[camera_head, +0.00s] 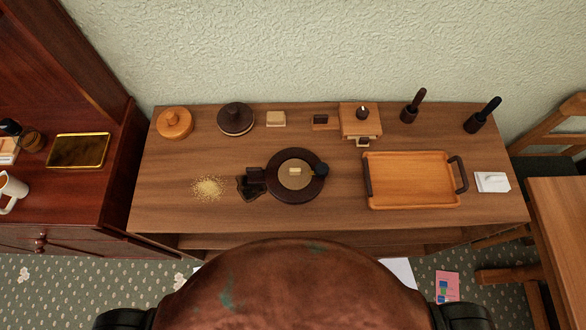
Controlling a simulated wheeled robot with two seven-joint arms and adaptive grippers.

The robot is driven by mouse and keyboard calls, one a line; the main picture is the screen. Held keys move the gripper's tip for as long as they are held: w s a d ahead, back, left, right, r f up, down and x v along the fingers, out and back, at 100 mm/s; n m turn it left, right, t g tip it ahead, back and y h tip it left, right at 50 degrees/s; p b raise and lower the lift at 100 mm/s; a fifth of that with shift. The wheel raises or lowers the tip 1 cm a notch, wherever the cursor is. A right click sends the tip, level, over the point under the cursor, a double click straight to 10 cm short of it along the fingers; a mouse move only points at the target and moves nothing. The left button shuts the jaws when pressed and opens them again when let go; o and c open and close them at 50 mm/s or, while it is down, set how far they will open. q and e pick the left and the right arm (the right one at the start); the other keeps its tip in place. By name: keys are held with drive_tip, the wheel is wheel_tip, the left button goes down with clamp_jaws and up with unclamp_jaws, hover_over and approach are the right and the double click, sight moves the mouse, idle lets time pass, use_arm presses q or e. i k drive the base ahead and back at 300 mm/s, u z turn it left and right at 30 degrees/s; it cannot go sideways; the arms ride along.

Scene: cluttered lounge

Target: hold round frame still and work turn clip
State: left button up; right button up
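The round frame (286,195) is a dark brown ring lying flat on the wooden cabinet top, with a tan disc (297,182) in its middle. A small pale block sits on the disc. A small black knob-like part (321,169) with a thin yellowish piece lies at the ring's right side; it may be the turn clip, but it is too small to tell. Dark angular pieces (250,186) lie against or close to the ring's left side. Neither of my grippers is in view, and nothing of mine touches the frame.
A sand-coloured grain pile (208,188) lies left of the frame. A wooden tray (410,180) with dark handles lies right. Round lidded boxes, small blocks and two dark upright-handled items (414,105) line the back. Bare wood (300,220) shows along the front.

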sight(321, 170)
drive_tip(key=u, duration=0.85)
drive_tip(key=k, duration=0.65)
drive_tip(key=z, duration=1.3)
